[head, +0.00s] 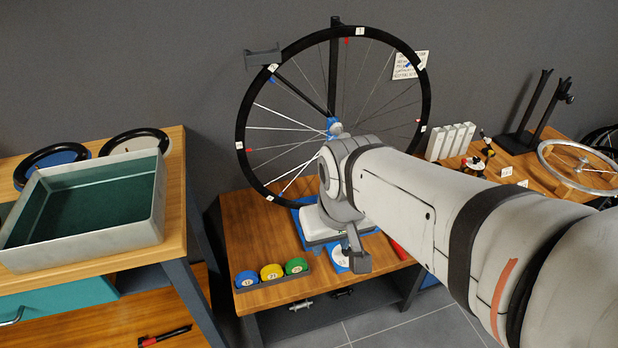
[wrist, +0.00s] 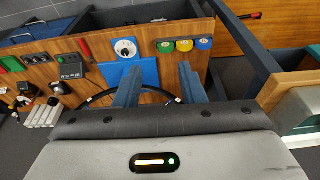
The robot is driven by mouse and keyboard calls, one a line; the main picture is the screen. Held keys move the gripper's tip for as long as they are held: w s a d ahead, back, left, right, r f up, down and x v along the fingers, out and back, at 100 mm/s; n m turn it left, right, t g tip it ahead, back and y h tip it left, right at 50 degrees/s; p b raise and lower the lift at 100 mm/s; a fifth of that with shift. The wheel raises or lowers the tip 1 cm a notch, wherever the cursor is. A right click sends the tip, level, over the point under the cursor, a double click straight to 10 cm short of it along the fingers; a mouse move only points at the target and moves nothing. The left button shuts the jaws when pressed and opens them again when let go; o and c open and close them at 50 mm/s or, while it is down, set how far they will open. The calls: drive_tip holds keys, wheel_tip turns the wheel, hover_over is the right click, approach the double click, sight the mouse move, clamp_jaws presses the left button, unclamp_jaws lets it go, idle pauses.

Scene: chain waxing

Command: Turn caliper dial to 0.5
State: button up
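A round white dial with a dark centre (wrist: 126,48) lies at the edge of a blue mat (wrist: 148,72) in the wrist view; I take it to be the caliper dial. In the head view a white and blue piece that looks like this dial (head: 339,259) is partly hidden behind my gripper. The numbers on it are too small to read. My gripper (wrist: 158,67) shows two blue-grey fingers spread apart with nothing between them. In the head view my gripper (head: 356,255) is over the middle workbench, close to the dial; contact cannot be told.
A large spoked wheel (head: 238,120) stands upright behind my arm. A tray holds blue (head: 247,279), yellow (head: 271,272) and green (head: 296,266) round pieces at the bench's front. A grey bin (head: 90,250) is on the left table. White blocks (head: 450,141) stand at right.

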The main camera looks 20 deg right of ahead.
drive_tip(key=shift+o, duration=0.7)
drive_tip(key=o, duration=0.3)
drive_tip(key=w+d+f+n+g+b, duration=0.1)
drive_tip(key=w+d+f+n+b, duration=0.2)
drive_tip(key=w+f+b, duration=0.8)
drive_tip(key=shift+d, duration=0.95)
drive_tip(key=w+d+f+n+b, duration=0.2)
drive_tip(key=w+d+f+b, duration=0.2)
drive_tip(key=f, duration=0.4)
drive_tip(key=w+d+f+n+g+b, duration=0.1)
drive_tip(key=w+d+f+b, duration=0.3)
drive_tip(key=f, duration=0.4)
drive_tip(key=w+d+f+n+b, duration=0.3)
drive_tip(key=w+d+f+b, duration=0.1)
drive_tip(key=w+f+b, duration=0.2)
drive_tip(key=shift+w+f+g, duration=0.3)
drive_tip(key=shift+w+f, duration=0.4)
drive_tip(key=shift+f, duration=0.2)
wheel_tip(320, 180, down, 7)
drive_tip(key=shift+d+r+b, duration=0.1)
drive_tip(key=shift+d+b, duration=0.05)
drive_tip(key=shift+b, duration=0.8)
drive_tip(key=shift+f, duration=0.5)
drive_tip(key=c, duration=1)
